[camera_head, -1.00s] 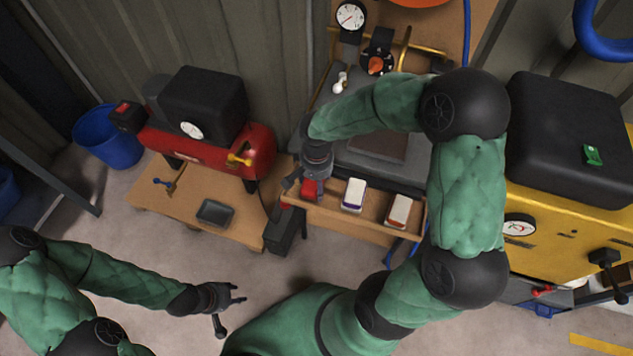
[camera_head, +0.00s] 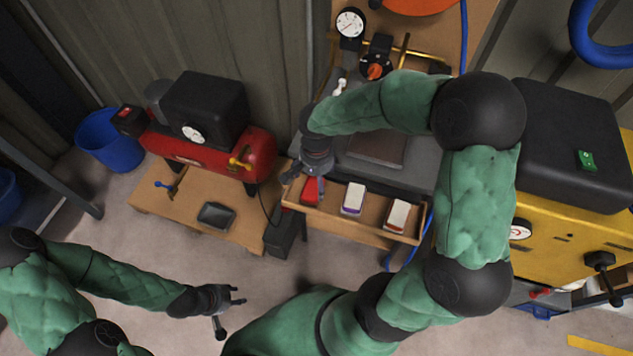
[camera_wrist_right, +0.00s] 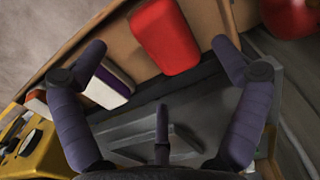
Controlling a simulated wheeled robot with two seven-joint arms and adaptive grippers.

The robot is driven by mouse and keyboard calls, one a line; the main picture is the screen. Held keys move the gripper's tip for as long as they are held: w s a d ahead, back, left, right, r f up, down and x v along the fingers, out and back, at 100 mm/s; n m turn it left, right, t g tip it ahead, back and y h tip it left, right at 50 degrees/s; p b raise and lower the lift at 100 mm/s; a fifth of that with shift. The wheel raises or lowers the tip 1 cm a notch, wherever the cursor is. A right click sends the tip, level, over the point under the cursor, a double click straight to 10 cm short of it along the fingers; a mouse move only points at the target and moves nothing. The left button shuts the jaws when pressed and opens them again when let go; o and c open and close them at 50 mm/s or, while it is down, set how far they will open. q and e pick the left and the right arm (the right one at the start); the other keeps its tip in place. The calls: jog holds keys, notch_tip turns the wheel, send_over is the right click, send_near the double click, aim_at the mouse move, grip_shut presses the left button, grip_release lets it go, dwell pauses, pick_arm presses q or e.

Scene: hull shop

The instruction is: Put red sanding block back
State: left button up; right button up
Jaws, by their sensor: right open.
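The red sanding block (camera_head: 311,190) lies in the left end of the wooden tray (camera_head: 337,215), and it also shows in the right wrist view (camera_wrist_right: 165,37). My right gripper (camera_head: 309,180) is just above the tray's left end. In the right wrist view its fingers (camera_wrist_right: 158,52) are spread wide with the red block beyond them, and nothing is held. A white block with a purple layer (camera_head: 354,198) and a white block with a red-brown layer (camera_head: 398,215) lie to the right in the same tray. My left gripper (camera_head: 238,296) is empty over the floor, fingers apart.
A red compressor (camera_head: 215,155) stands on a wooden board with a small dark tray (camera_head: 215,215). A yellow machine (camera_head: 560,235) stands at the right. A grey work surface (camera_head: 420,170) lies behind the wooden tray. Floor in front is clear.

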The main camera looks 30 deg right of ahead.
aim_at(316, 187)
notch_tip(316, 187, up, 8)
jog(key=p, duration=0.2)
jog(key=shift+f, duration=0.25)
dwell(0.3)
